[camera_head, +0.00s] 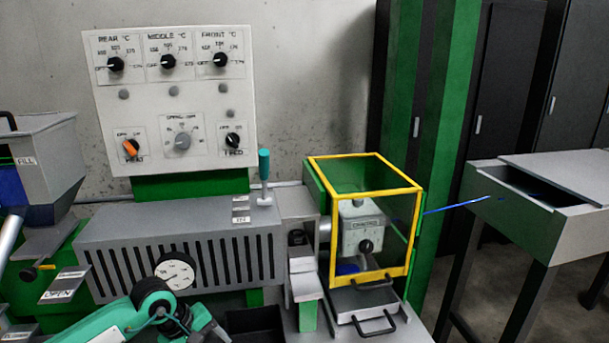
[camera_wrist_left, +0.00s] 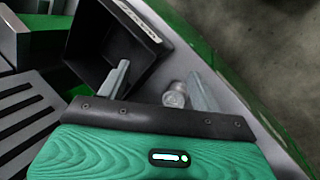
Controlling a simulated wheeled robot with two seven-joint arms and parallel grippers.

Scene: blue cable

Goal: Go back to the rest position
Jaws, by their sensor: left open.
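My left arm, teal and dark grey, comes in at the bottom left of the head view. Its left gripper (camera_head: 212,331) is low, by a black bin in front of the grey vented machine, and partly cut off by the frame. In the left wrist view the two metal fingers of this gripper (camera_wrist_left: 160,76) stand apart with nothing held between them. A small metal cylinder (camera_wrist_left: 175,95) shows between and behind the fingers; I cannot tell how far below it is. The blue cable (camera_head: 455,207) runs from the yellow-framed guard to the grey trough. My right gripper is not in view.
The black bin (camera_wrist_left: 148,33) is close to the fingers. The grey vented machine (camera_head: 185,215), dial panel (camera_head: 200,105), yellow-framed guard (camera_head: 413,232) and hopper (camera_head: 48,150) stand around the arm. The grey trough (camera_head: 555,232) stands at the right.

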